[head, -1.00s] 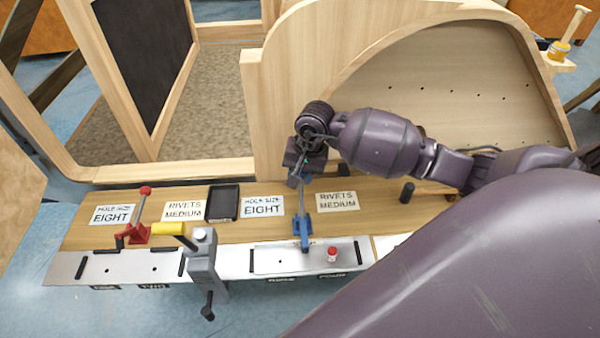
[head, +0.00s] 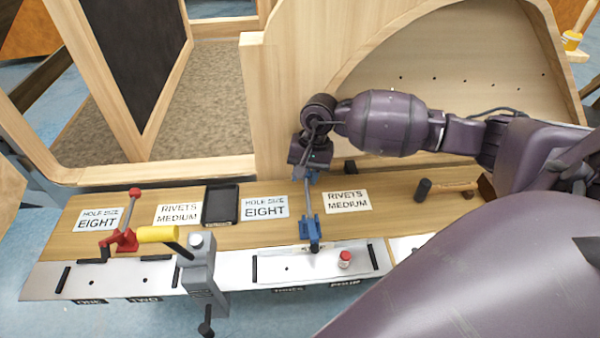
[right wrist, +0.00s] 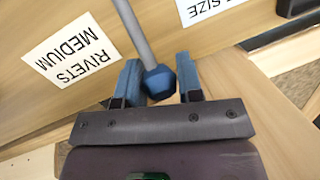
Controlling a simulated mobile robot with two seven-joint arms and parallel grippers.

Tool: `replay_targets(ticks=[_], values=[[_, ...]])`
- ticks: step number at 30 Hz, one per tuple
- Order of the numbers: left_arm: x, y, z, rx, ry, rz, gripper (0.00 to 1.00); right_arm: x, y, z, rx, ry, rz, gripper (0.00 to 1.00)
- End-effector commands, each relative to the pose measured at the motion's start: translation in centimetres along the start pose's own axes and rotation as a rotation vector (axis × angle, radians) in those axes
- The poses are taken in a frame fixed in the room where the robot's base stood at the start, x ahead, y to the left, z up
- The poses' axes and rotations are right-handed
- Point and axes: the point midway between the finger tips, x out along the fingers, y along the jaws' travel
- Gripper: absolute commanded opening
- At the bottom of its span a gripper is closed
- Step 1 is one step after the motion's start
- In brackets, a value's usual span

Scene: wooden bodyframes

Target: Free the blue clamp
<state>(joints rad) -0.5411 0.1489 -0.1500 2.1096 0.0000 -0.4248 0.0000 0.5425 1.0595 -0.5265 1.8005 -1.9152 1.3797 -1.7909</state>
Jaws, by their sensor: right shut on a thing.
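The blue clamp (head: 311,229) stands at the edge of the metal strip on the bench, with its long grey lever rising toward my right gripper (head: 311,178). In the right wrist view the lever (right wrist: 133,28) ends in a blue knob (right wrist: 159,82) between the two blue-padded fingers. My right gripper is shut on this knob. The clamp's base lies outside the right wrist view. A metal plate (head: 285,268) lies under the clamp in the head view. My left gripper is not in view.
A small red-topped item (head: 345,259) is right of the blue clamp. A mallet (head: 450,187) lies further right. A wooden frame (head: 268,110) rises behind.

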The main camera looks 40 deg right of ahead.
Motion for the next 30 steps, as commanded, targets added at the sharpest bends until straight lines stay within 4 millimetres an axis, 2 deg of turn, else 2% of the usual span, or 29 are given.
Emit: replay_targets(ticks=[1, 9, 18, 30], values=[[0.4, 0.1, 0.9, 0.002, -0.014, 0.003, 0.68, 1.4, 0.4, -0.3, 0.003, -0.005, 0.011, 0.00], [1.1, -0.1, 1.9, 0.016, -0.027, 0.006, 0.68, 3.0, 0.6, -0.9, 0.001, -0.004, 0.009, 0.00], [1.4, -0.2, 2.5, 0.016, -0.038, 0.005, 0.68, 3.8, 0.7, -1.1, 0.000, -0.004, 0.007, 0.00], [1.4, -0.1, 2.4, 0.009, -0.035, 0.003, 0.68, 3.8, 0.7, -1.0, 0.000, -0.005, 0.007, 0.00]])
